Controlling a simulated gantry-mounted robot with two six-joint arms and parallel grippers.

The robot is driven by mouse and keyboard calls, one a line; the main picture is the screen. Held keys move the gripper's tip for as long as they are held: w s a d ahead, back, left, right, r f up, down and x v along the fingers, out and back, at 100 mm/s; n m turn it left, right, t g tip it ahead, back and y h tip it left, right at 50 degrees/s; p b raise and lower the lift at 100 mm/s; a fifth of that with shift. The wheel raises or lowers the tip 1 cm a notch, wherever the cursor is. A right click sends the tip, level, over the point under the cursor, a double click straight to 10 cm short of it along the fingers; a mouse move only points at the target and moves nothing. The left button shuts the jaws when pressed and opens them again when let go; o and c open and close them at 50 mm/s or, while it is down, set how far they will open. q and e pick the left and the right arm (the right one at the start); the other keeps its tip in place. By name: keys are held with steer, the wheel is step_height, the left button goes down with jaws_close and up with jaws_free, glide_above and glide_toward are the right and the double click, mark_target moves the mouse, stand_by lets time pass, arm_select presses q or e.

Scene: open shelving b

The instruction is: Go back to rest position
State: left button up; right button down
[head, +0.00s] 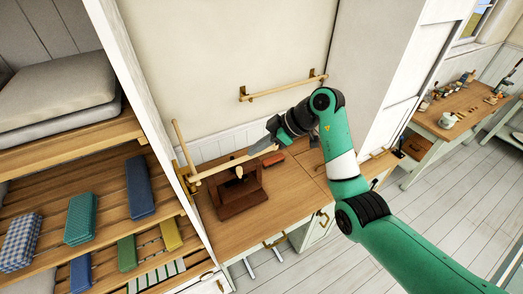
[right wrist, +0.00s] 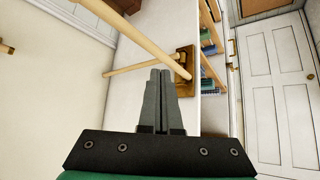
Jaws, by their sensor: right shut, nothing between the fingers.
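My right gripper (head: 264,149) is above the wooden desk in the head view, at the end of my green arm reaching in from the lower right. In the right wrist view its two grey fingers (right wrist: 161,75) are together with nothing between them. My left gripper is in neither view.
A dark brown wooden box (head: 240,205) and a small reddish block (head: 274,160) are on the desk (head: 283,195). Open shelves (head: 105,200) with folded cloths stand at left. A wooden rail (head: 283,88) is on the wall. The floor (head: 330,262) at lower middle is clear.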

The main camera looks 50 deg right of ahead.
steer(key=shift+s+a+r, duration=0.1)
steer(key=shift+s+r, duration=0.25)
steer(key=shift+r, duration=0.2)
steer(key=shift+s+a+r, duration=0.1)
steer(key=shift+s+r, duration=0.25)
steer(key=shift+r, duration=0.2)
steer(key=shift+a, duration=0.1)
